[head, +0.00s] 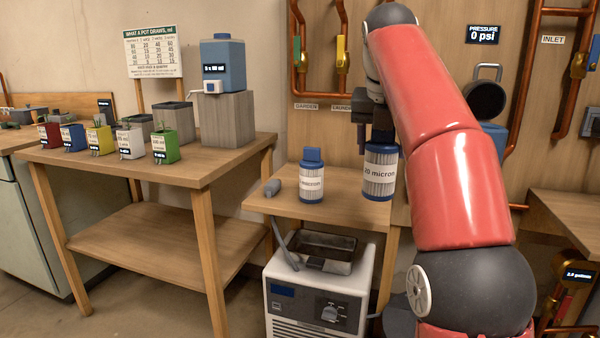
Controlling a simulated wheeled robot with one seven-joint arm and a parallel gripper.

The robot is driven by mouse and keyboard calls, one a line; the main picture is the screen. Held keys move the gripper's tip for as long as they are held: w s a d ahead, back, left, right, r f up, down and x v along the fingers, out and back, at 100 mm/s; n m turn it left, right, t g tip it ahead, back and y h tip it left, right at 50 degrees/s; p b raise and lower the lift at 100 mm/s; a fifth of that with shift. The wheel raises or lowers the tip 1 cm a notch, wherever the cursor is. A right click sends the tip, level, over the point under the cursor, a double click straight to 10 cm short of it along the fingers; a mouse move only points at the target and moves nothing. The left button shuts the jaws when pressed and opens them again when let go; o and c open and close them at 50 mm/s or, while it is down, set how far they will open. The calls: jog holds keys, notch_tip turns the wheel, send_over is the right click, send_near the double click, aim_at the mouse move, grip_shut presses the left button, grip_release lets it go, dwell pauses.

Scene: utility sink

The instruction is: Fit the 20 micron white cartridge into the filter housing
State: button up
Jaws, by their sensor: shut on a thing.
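The 20 micron cartridge (380,187) is a white pleated cylinder with blue end caps and a white label. My gripper (381,137) points down and is shut on its top. The cartridge is upright at the right part of the small wooden table; I cannot tell whether its base touches the top. A second, similar cartridge (311,196) with a blue top piece stands to its left, its label too small to read fully. The filter housing is not clearly seen. A blue part (496,137) below the pressure display is mostly hidden by my arm.
The small wooden table (278,208) also bears a grey piece (272,188). A white bath unit (318,300) stands below. A pressure display (483,34) reads 0 psi. Copper pipes (518,85) run on the wall. A left table (150,163) holds several coloured pots and a blue dispenser (222,62).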

jog(key=shift+s+f, duration=0.15)
jog(key=shift+s, duration=0.05)
jog(key=shift+w+f+m, duration=0.25)
jog(key=shift+f+m, duration=0.05)
jog(key=shift+f, duration=0.05)
jog(key=shift+s+f+m, duration=0.15)
jog(key=shift+f+m, duration=0.25)
jog(key=shift+f, duration=0.35)
jog(key=s+f+m+g, duration=0.2)
jog(key=f+m, duration=0.8)
jog(key=f, duration=0.8)
jog(key=s+f+m+g+y, duration=0.1)
jog(key=s+f+m+g, duration=0.2)
jog(key=f+m, duration=0.7)
jog(key=s+f+m+g, duration=0.2)
jog(key=f+m, duration=0.9)
jog(key=f, duration=1.5)
jog(key=shift+s+g, duration=0.15)
jog(key=shift+g, duration=0.75)
